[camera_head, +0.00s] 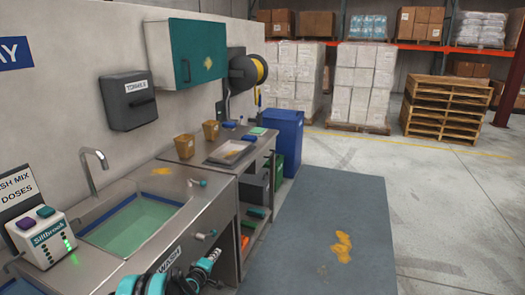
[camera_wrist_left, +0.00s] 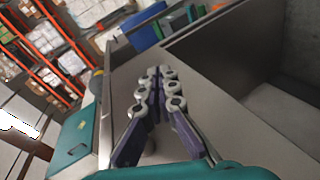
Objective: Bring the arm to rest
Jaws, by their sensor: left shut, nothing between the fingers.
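My left arm comes in at the bottom of the head view, with teal links in front of the steel sink counter. My left gripper (camera_head: 208,262) is low beside the counter's front face, near the WASH label. In the left wrist view the gripper (camera_wrist_left: 160,74) has its grey and purple fingers together at the tips, shut with nothing between them. A grey metal surface lies behind the fingers there. My right gripper is in neither view.
The sink (camera_head: 140,222) holds green liquid. A dispenser (camera_head: 42,238) with purple and teal buttons stands to its left. A tray (camera_head: 230,151) and two tan cups are on the farther counter. A blue bin (camera_head: 283,135) stands beyond. The grey floor mat (camera_head: 320,225) has orange stains.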

